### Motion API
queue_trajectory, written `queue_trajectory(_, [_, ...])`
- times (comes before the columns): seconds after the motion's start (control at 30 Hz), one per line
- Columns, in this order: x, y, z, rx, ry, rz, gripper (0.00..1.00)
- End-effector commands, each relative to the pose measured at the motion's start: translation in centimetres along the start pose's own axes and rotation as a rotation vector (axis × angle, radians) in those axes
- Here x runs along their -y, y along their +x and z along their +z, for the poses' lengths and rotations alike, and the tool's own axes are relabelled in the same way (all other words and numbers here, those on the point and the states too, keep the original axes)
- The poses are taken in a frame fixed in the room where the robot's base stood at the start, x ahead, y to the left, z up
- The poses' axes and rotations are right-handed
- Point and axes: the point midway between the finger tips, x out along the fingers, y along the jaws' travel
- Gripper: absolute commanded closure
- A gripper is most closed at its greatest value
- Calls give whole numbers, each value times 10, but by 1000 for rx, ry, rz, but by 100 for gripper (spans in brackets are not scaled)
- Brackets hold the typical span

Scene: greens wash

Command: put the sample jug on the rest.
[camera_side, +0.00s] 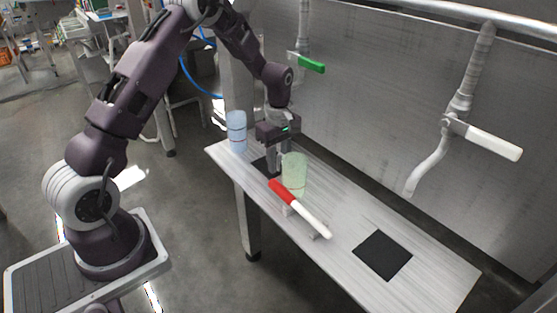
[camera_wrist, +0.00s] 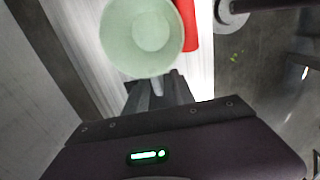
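A pale green translucent jug (camera_side: 294,174) is beside my gripper (camera_side: 275,168), on its right in the side view. In the wrist view the jug (camera_wrist: 142,38) is seen from above, just beyond my fingertips (camera_wrist: 157,86). The fingers look close together at its near edge; whether they grip a part of it cannot be told. I cannot tell whether the jug touches the bench. Two dark square pads are on the bench: one bare (camera_side: 383,257) at the right, one partly hidden (camera_side: 262,164) behind my gripper. Neither is labelled as the rest.
A red-and-white stick (camera_side: 312,218) lies on small supports in front of the jug. A blue translucent vessel (camera_side: 236,132) stands at the bench's far left end. Taps with a green lever (camera_side: 311,65) and a white lever (camera_side: 492,143) hang above the bench (camera_side: 340,212).

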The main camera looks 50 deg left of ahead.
Motion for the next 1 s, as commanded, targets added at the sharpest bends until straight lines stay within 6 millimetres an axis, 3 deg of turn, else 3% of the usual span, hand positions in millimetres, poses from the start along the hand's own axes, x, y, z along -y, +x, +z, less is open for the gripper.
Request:
queue_trajectory(0.17, [0,-1,0,0,0,0,70])
queue_trajectory(0.27, [-1,-12,0,-1,0,3,70])
queue_trajectory(0.6, [-1,-99,0,-1,1,4,70])
queue_trajectory(0.73, [0,-118,0,-1,0,2,70])
queue_trajectory(0.93, [2,-128,2,0,15,6,70])
queue_trajectory(1.0, [11,-147,11,-3,86,33,70])
